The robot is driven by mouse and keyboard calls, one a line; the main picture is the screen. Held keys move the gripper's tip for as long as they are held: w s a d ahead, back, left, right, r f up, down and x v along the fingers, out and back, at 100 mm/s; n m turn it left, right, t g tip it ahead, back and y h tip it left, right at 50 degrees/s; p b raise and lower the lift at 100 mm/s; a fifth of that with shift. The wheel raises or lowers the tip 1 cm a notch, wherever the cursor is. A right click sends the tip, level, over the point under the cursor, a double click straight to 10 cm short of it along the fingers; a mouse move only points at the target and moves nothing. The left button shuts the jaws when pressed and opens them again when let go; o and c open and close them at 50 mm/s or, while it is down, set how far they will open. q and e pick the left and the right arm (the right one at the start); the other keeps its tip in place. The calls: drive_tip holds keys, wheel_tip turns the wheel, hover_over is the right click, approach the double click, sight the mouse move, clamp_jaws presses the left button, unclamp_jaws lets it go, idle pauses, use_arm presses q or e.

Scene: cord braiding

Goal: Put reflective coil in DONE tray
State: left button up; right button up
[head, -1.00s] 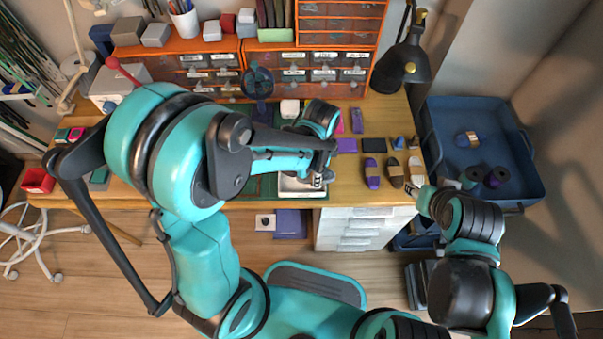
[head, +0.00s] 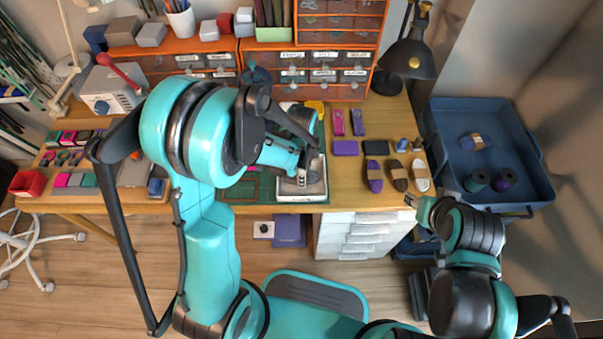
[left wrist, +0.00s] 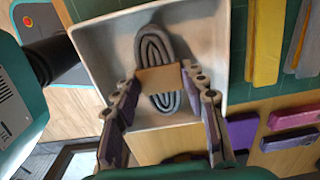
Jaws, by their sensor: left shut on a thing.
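A grey looped coil with a tan band (left wrist: 157,78), seemingly the reflective coil, is in the left wrist view, inside the outline of a white tray (left wrist: 95,45). My left gripper (left wrist: 162,82) is shut on the coil at its band, one finger on each side. I cannot tell whether the coil touches the tray floor. In the head view the white tray (head: 290,193) sits at the table's front edge, with my left gripper (head: 303,178) over it; the arm hides much there. My right gripper (head: 411,200) is by the table's front right edge, too small to read.
Purple (head: 375,178), dark (head: 398,177) and pale (head: 421,177) banded coils lie right of the tray. A blue bin (head: 535,185) stands at far right. Orange drawers (head: 330,35) and a black lamp (head: 408,60) stand behind. Yellow strips (left wrist: 264,45) lie beside the tray.

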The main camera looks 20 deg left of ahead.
use_arm(q)
drive_tip(key=shift+f, duration=0.2)
drive_tip(key=o, duration=1.3)
drive_tip(key=shift+c, duration=0.2)
drive_tip(key=shift+r, duration=0.1)
drive_tip(key=shift+r, duration=0.2)
wheel_tip(320, 180, up, 11)
drive_tip(key=p, duration=0.5)
drive_tip(key=s+a+r+n+t, duration=0.4)
drive_tip(key=s+r+n+t, duration=0.3)
drive_tip(key=s+r+n, duration=0.3)
drive_tip(key=shift+a+r+n, duration=0.35)
drive_tip(key=shift+r+n, duration=0.7)
drive_tip(key=shift+n, duration=1.35)
